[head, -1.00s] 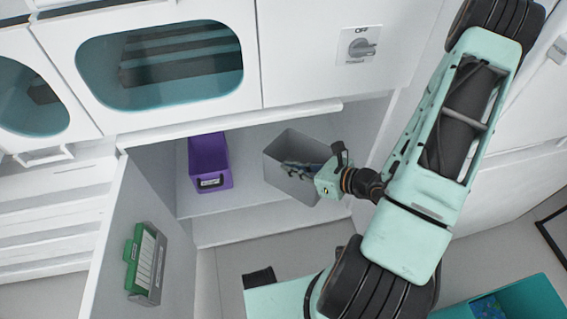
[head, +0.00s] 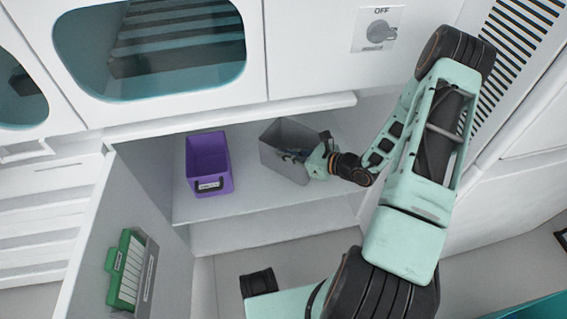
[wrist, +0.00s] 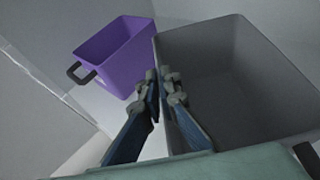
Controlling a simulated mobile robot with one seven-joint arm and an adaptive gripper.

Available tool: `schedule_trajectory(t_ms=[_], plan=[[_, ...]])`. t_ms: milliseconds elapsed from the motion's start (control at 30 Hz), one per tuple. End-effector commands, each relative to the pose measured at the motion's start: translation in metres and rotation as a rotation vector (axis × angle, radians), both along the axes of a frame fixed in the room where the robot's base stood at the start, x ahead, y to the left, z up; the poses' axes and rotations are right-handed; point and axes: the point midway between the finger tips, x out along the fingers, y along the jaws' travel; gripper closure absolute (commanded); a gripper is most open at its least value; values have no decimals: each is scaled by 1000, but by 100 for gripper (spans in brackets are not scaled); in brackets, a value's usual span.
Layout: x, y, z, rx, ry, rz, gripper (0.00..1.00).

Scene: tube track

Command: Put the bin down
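A grey open bin (head: 283,161) is inside the open cabinet, at the right of the shelf (head: 250,203). It looks close to upright; I cannot tell whether its base touches the shelf. My gripper (head: 300,156) reaches in from the right at the bin. In the wrist view, the blue fingers of my gripper (wrist: 160,78) straddle the left wall of the grey bin (wrist: 235,75), one outside and one inside, pinched close on it. The far fingertips' contact is partly hidden in the head view.
A purple bin (head: 208,165) stands on the shelf to the left, also seen in the wrist view (wrist: 115,50), with a narrow gap to the grey bin. The open cabinet door (head: 120,230) with a green holder (head: 127,268) bounds the left. A panel overhangs above.

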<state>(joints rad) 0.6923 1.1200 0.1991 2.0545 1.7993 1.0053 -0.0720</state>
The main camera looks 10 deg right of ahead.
Motion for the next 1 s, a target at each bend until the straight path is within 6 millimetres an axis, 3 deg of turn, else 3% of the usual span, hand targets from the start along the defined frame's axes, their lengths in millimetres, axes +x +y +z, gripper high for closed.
schedule_trajectory(t_ms=[267, 433, 767, 1000], plan=[[15, 1, -19, 0, -2, 2, 100], [14, 0, -45, 2, 1, 0, 100], [14, 0, -47, 1, 0, 1, 100], [14, 0, -48, 0, 0, 1, 78]])
